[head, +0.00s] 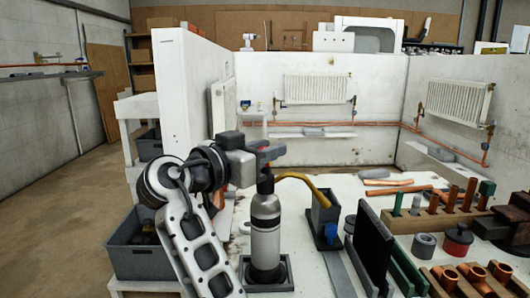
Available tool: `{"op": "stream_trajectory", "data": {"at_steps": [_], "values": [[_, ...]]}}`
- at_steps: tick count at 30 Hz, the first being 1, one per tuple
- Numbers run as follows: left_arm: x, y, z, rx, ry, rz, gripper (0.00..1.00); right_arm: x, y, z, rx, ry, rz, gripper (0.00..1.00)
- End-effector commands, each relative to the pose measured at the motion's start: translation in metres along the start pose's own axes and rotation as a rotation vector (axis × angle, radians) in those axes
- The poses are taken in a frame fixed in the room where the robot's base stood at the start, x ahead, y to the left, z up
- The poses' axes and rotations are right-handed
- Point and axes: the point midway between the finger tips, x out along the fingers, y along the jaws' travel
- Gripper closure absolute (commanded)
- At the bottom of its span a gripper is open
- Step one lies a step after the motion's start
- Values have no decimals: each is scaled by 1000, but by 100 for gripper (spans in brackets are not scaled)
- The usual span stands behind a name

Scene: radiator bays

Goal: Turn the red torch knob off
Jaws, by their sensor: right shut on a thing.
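The torch (265,225) stands upright in a dark square holder (284,286) at the front of the bench. It has a grey cylinder, a dark neck and a curved brass tube (307,182) reaching right. My right gripper (268,153) is at the top of the torch and is shut on its red knob. Only a little red shows around the fingers; most of the knob is hidden, so its turn position cannot be told. My left gripper is not in view.
A grey box (325,212) with a blue item is right of the torch. Dark upright plates (371,245), a wooden pipe rack (433,217) and copper fittings (476,273) fill the right side. White walls with radiators (318,88) stand behind.

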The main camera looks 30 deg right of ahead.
Motion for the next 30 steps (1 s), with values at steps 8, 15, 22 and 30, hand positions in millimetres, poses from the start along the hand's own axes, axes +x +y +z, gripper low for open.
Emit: {"op": "stream_trajectory", "data": {"at_steps": [8, 15, 22, 30], "values": [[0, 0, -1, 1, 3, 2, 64, 0, -1, 4, -7, -8, 5, 94], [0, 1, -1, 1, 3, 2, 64, 0, -1, 3, -6, -7, 5, 51], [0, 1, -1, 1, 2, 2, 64, 0, 0, 2, -3, -3, 5, 51], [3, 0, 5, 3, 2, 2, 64, -22, 1, 3, -1, -4, 16, 51]]}}
